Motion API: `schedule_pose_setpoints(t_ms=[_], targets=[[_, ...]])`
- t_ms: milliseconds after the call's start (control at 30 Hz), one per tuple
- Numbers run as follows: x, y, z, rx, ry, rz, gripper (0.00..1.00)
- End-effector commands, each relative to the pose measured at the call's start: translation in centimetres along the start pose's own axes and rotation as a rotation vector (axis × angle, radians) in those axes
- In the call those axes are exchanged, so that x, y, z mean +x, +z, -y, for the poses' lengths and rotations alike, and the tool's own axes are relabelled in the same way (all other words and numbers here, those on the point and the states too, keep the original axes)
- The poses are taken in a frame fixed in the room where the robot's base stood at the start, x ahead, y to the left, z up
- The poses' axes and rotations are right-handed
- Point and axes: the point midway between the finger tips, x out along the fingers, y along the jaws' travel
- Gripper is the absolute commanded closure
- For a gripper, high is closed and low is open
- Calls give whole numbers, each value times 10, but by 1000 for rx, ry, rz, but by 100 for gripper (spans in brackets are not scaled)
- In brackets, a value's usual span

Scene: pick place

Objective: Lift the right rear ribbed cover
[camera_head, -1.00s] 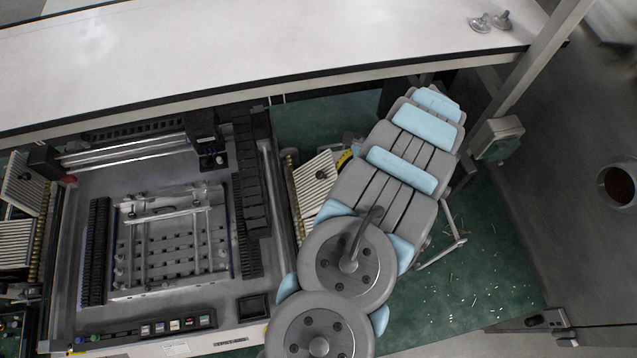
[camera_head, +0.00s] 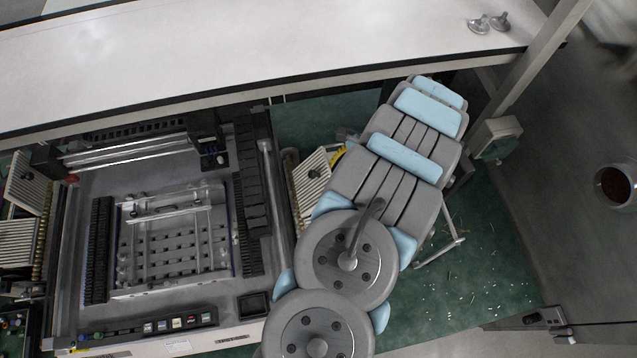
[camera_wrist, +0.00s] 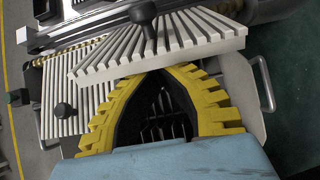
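A pale ribbed cover (camera_wrist: 190,35) with a black knob (camera_wrist: 143,12) lies across the upper wrist view, angled over a second ribbed cover (camera_wrist: 75,95) that has its own knob. In the head view part of a ribbed cover (camera_head: 309,182) shows between the machine and my arm. My gripper (camera_wrist: 165,72) has yellow and black fingers that arch inward and converge at the angled cover's near edge. The tips look hidden at that edge, so I cannot tell whether they touch or hold it. The knob is beyond the fingertips. In the head view my arm hides most of the gripper.
The grey machine (camera_head: 172,302) fills the left of the head view, with matching ribbed covers (camera_head: 16,242) at its left. A long white table (camera_head: 250,45) runs along the back. A metal post (camera_head: 535,75) stands at the right. Green floor (camera_head: 480,270) is open there.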

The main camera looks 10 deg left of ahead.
Motion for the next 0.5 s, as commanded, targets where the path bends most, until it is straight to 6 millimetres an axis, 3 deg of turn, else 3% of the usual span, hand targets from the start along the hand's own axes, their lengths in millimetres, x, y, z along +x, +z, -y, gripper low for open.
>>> schedule_pose_setpoints(t_ms=[500], targets=[[-3,24,0,-1,1,1,100]])
